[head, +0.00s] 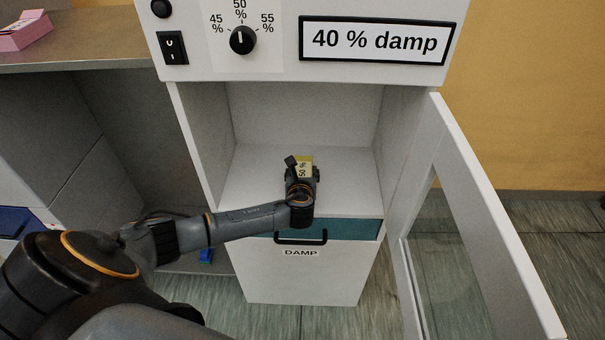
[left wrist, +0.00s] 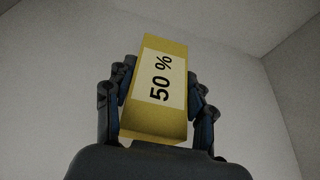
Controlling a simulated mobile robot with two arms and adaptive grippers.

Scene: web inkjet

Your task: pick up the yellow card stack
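The yellow card stack (left wrist: 139,122) is a yellow block with a pale label reading "50 %". In the left wrist view it sits between the two fingers of my left gripper (left wrist: 158,100), with a finger against each side. In the head view the stack (head: 305,161) shows just past my left gripper (head: 302,172), inside the open white cabinet above its shelf (head: 345,180). The gripper hides part of the stack. I cannot tell whether the stack touches the shelf. My right gripper is in neither view.
The cabinet's glass door (head: 440,250) stands open at the right. A teal drawer front (head: 350,230) with a dark handle and "DAMP" label is below the shelf. The panel above has a dial (head: 243,41) and a "40 % damp" sign (head: 376,41). A pink stack (head: 24,32) lies on the left counter.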

